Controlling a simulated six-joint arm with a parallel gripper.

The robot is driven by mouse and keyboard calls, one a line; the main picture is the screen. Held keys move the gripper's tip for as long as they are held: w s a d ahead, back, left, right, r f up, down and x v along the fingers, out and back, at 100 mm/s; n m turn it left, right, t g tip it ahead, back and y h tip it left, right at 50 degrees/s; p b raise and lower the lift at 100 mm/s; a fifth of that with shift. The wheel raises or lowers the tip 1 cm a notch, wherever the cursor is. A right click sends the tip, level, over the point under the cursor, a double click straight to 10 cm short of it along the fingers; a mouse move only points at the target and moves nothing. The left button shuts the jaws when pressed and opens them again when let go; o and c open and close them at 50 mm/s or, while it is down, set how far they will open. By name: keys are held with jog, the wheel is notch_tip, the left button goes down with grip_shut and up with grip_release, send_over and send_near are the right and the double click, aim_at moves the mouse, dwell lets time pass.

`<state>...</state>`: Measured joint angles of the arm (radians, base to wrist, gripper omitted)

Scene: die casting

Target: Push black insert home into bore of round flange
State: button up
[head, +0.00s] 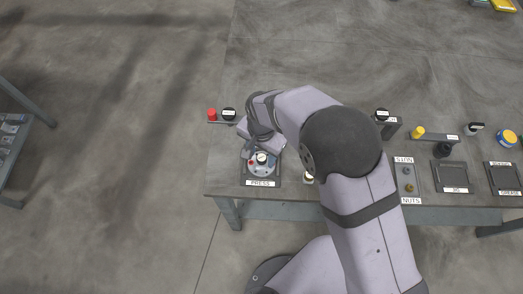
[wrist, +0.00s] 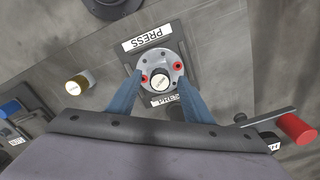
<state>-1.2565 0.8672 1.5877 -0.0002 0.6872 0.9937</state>
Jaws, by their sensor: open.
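The round grey flange (wrist: 148,66) sits on the dark plate marked PRESS (wrist: 176,35), with red spots on its face. It also shows in the head view (head: 264,171), partly under my wrist. A small dark-rimmed round piece with a pale labelled top (wrist: 161,84), apparently the black insert, stands at the flange's centre. How deep it sits in the bore I cannot tell. My gripper (wrist: 160,79) is open, its two blue fingers apart on either side of the centre piece, over the flange. Whether the fingers touch anything is unclear.
A brass cylinder with a white top (wrist: 78,85) stands beside the press plate. A bar with a red end (head: 212,114) and a black labelled knob (head: 229,114) is behind the press. Nut trays (head: 408,182) and other stations lie to the right. The table's front edge is close.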

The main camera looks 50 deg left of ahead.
aim_at(261, 156)
jog(key=shift+r+b, duration=1.15)
jog(key=shift+r, duration=2.5)
